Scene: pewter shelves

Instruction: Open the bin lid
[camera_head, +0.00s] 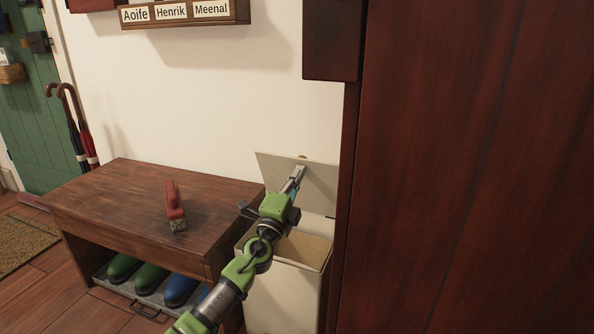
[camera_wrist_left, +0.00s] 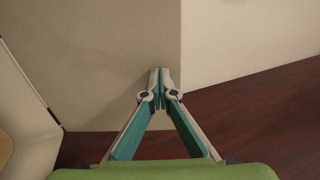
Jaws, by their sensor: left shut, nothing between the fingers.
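The cream bin (camera_head: 272,300) stands between the bench and the tall dark wood cabinet. Its lid (camera_head: 320,190) is raised and stands tilted up at the back, near the wall, so the bin's opening shows. My left gripper (camera_head: 299,170) is shut and empty, in front of the raised lid near its upper edge. I cannot tell whether the fingertips touch the lid. In the left wrist view the closed fingertips (camera_wrist_left: 159,72) meet in front of a pale surface. My right gripper is in neither view.
A dark wood bench (camera_head: 120,195) stands left of the bin, with a red-handled brush (camera_head: 174,208) on top and shoes on a tray below. The tall dark cabinet (camera_head: 460,170) closes off the right side.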

